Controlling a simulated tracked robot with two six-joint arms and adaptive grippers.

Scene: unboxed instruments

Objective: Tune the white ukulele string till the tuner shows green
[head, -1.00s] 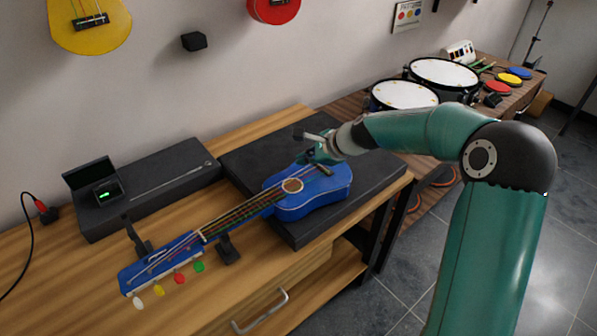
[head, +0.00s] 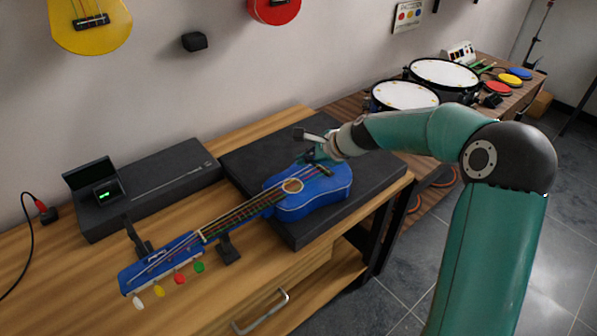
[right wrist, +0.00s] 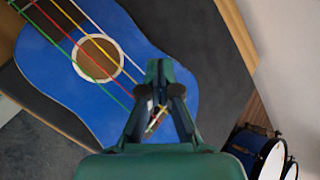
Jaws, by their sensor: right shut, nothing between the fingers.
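The blue ukulele (head: 316,193) lies with its body on a dark mat and its neck over the wooden table, held by dark supports. Its white peg (head: 138,303) is at the headstock's near left end, in a row with yellow, red and green pegs. The tuner (head: 106,193) stands at the left and its small display is lit green. My right gripper (head: 313,150) is shut and empty above the far side of the body. In the right wrist view, the gripper (right wrist: 158,75) is over the bridge end of the strings and partly hides them. My left gripper is out of view.
A long dark case (head: 150,185) lies along the wall behind the neck. Two drums (head: 404,95) stand on another table at the right. The dark mat (head: 375,190) is clear right of the ukulele. The front of the table is mostly free.

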